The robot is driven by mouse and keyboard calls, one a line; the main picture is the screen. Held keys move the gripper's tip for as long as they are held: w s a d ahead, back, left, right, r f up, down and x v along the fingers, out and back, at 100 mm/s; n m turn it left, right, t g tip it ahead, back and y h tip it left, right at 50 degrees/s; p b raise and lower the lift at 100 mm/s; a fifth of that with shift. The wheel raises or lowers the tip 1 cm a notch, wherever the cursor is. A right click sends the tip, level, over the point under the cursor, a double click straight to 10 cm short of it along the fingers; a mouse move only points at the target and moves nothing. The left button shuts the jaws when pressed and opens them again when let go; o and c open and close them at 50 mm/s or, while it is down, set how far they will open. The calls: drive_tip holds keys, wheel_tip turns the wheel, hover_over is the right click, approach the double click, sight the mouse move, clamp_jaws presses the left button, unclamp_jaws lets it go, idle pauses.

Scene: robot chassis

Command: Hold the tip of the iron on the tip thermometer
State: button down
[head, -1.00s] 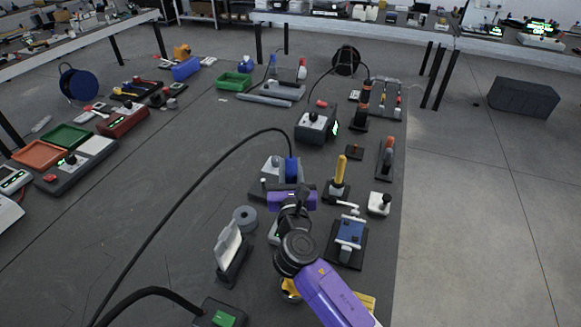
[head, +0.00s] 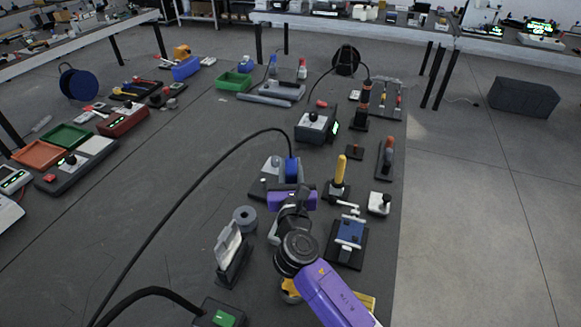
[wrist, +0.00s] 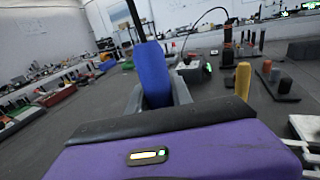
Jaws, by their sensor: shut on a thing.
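The iron shows as a blue handle (head: 292,170) with a black cord rising from its top. In the wrist view the blue handle (wrist: 153,73) stands upright, straight ahead of my purple gripper. My gripper (head: 291,187) is shut on the handle; its fingertips are mostly hidden behind its own body. A grey stand on a black base (head: 259,193) sits beside the handle, and grey walls (wrist: 181,90) flank the handle's lower part in the wrist view. The iron's tip is hidden. A small pale device (head: 273,238), partly behind my wrist, may be the tip thermometer; I cannot tell.
A yellow-handled tool (head: 340,172) and a blue clamp block (head: 349,232) stand right.

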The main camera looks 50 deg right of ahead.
wheel_tip(320, 180, up, 8)
drive_tip(key=p, duration=0.8)
drive_tip(key=shift+f, duration=0.2)
drive_tip(key=shift+s+f, duration=0.1)
idle(0.4)
